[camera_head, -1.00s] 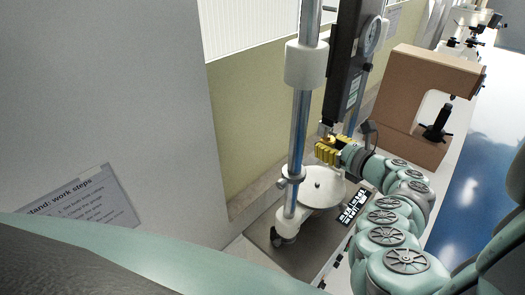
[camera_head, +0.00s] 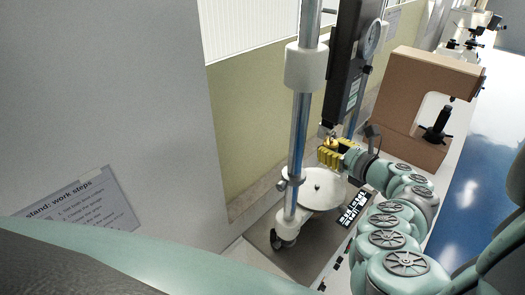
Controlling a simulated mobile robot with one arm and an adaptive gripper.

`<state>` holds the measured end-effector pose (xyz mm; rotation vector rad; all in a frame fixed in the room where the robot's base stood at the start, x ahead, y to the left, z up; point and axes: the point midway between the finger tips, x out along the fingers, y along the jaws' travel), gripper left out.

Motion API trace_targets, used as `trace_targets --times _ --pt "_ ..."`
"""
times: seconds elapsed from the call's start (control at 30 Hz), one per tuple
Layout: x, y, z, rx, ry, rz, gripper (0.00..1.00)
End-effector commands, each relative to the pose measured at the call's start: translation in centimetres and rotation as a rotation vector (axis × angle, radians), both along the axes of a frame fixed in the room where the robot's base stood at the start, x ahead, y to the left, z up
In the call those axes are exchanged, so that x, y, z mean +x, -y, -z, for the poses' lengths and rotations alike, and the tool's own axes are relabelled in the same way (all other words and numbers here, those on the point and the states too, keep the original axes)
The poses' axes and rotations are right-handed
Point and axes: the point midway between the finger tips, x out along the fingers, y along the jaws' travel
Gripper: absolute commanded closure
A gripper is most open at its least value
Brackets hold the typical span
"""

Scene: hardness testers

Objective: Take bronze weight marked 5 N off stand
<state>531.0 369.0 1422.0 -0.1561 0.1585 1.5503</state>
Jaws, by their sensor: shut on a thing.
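My gripper (camera_head: 330,150), with yellow fingers, is at the lower end of the dark upright instrument of the stand (camera_head: 343,80). It is shut at the spot where a small bronze-coloured piece showed a second ago, which I take for the bronze weight. The weight is now almost fully hidden by the fingers, and its 5 N mark cannot be read. The fingers are above the round pale plate (camera_head: 322,188) on the stand's base, to the right of the chrome column (camera_head: 299,140).
A brown C-shaped tester (camera_head: 405,75) stands to the right, behind my arm. A black-and-white marked strip (camera_head: 353,207) lies by the base's right edge. A work-steps sheet (camera_head: 85,205) is at the left. A blue surface (camera_head: 480,180) is at the far right.

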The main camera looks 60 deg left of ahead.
Motion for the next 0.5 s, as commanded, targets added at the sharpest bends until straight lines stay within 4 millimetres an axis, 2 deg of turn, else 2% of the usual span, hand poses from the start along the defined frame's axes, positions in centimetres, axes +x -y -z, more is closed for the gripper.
trace_targets --times 0.5 --pt "0.22 0.74 -0.21 0.005 0.001 0.001 1.00"
